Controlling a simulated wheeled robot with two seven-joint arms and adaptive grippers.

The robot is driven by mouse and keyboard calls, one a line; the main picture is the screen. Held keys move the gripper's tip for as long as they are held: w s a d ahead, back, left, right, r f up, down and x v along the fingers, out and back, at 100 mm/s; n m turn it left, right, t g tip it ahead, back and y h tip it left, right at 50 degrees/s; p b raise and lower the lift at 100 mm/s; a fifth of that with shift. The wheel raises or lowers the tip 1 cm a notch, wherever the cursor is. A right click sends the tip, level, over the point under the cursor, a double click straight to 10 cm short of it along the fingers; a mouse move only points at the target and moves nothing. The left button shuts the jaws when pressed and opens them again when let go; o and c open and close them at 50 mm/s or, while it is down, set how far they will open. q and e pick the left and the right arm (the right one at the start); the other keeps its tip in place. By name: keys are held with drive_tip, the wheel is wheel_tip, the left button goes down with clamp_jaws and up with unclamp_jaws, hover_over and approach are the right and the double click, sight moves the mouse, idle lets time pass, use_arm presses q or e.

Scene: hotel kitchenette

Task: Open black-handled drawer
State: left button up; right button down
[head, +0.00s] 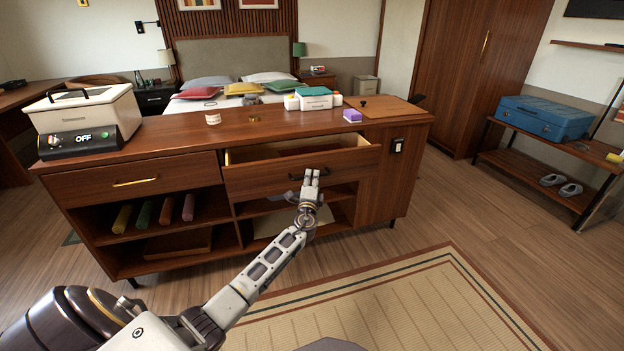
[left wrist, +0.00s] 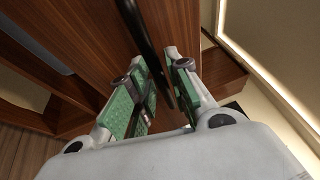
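The drawer with the black handle (head: 262,180) is in the right part of the wooden cabinet and stands partly open, its pale inside showing from above. Its black handle (head: 323,180) runs along the drawer front, partly hidden by my left gripper (head: 311,178). In the left wrist view, the black handle (left wrist: 146,40) passes between the green-padded fingers of my left gripper (left wrist: 162,65). My right gripper is not in view.
A shut drawer with a brass handle (head: 134,183) is on the left. Open shelves below hold several coloured rolls (head: 166,210). A white appliance (head: 84,118), first-aid box (head: 314,97) and purple block (head: 352,115) stand on the top. The floor mat (head: 380,300) in front is clear.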

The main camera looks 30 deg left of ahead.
use_arm(q)
drive_tip(key=shift+w+a, duration=0.2)
drive_tip(key=shift+w, duration=0.25)
drive_tip(key=shift+r, duration=0.1)
drive_tip(key=shift+c, duration=0.3)
clamp_jaws()
